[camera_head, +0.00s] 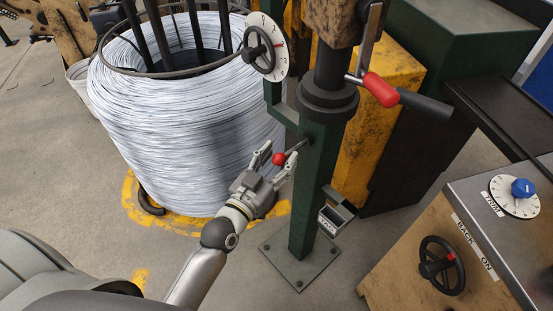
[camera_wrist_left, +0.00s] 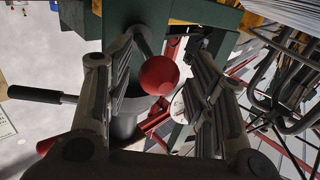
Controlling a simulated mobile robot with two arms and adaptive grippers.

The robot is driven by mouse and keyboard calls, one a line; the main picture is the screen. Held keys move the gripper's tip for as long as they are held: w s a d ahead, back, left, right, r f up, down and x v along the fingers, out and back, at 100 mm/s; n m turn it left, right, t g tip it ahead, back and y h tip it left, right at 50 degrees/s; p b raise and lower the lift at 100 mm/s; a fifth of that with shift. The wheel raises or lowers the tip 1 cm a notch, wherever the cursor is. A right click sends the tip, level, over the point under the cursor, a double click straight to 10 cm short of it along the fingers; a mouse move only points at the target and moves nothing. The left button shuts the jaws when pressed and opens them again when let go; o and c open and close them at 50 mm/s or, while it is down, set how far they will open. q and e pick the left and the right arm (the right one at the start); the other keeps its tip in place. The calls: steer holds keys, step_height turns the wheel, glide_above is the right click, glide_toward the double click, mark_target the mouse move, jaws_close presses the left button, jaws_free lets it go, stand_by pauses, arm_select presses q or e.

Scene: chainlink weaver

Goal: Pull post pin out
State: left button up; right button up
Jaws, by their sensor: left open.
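The post pin is a metal rod with a red ball knob (camera_head: 279,158), and it sticks out of the side of the dark green post (camera_head: 317,180). My left gripper (camera_head: 277,167) is open just below the knob in the head view. In the left wrist view, the red knob (camera_wrist_left: 159,76) shows between the spread fingers of my left gripper (camera_wrist_left: 165,80), with the rod running up behind it to the green post. I see no clear contact between fingers and knob. My right gripper is not in view.
A large coil of white wire (camera_head: 185,120) stands close behind and left of my left gripper. A dial (camera_head: 268,45) and a red-handled crank (camera_head: 380,90) are higher up on the post. A small tray (camera_head: 335,212) hangs on the post's right. A control panel (camera_head: 475,215) stands at the right.

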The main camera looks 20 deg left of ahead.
arm_select(q)
steer(key=shift+s, duration=0.1)
steer(key=s+a, duration=0.2)
steer(key=s, duration=0.9)
steer(key=shift+s+a, duration=0.15)
steer(key=shift+s, duration=0.15)
